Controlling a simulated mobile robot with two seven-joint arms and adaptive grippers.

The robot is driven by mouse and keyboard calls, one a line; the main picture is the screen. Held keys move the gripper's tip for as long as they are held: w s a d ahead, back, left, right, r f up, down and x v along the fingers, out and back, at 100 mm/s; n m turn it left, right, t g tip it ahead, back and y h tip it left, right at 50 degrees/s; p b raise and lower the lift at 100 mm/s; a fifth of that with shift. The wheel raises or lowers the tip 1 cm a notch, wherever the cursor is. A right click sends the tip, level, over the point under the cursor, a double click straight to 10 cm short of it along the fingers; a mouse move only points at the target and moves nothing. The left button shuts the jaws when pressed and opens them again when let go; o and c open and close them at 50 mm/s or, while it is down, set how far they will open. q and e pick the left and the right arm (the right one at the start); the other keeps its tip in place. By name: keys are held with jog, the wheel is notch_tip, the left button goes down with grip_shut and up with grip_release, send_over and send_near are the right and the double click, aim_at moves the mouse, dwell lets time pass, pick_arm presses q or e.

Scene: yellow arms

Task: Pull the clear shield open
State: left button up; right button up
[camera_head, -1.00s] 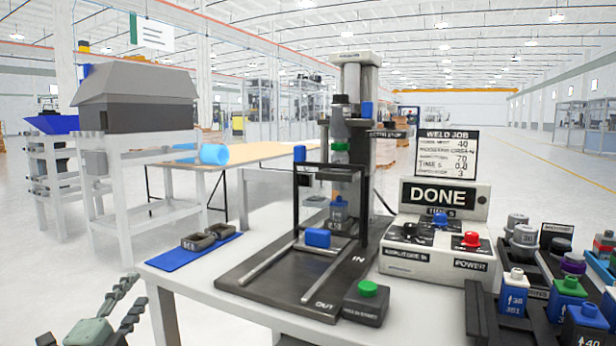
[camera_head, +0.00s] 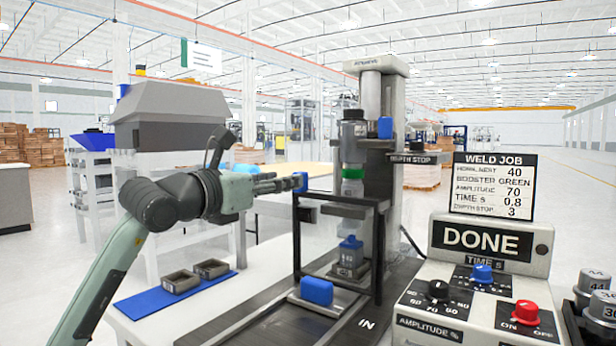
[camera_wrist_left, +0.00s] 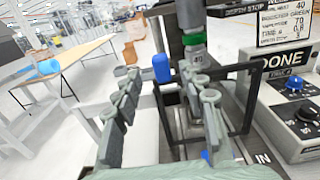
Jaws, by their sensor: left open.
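The clear shield is a dark frame (camera_head: 378,250) around the front of the press, with see-through panes. It stands across the work area and looks closed. A blue knob (camera_head: 300,182) sits at its upper left corner. My left gripper (camera_head: 290,182) reaches in from the left with its fingertips at this knob. In the left wrist view, the open fingers (camera_wrist_left: 161,80) point at the blue knob (camera_wrist_left: 161,66), which appears between their tips. I cannot tell whether they touch it. The frame (camera_wrist_left: 250,100) also shows there. My right gripper is out of view.
Behind the shield, a blue-topped part (camera_head: 349,252) stands under the press horn. A blue block (camera_head: 316,291) sits low in front. A control box (camera_head: 480,290) reading DONE is at the right.

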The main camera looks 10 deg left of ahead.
aim_at(300, 172)
pick_arm(q)
jog(key=p+x, duration=0.1)
jog(key=x, duration=0.5)
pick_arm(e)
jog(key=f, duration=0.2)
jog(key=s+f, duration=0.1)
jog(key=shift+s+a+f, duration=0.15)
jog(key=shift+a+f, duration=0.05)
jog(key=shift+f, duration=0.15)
pick_arm(q)
jog(key=shift+w+d, duration=0.2)
jog(key=shift+w, duration=0.15)
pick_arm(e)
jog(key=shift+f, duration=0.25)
pick_arm(q)
jog(key=shift+c, duration=0.4)
grip_shut()
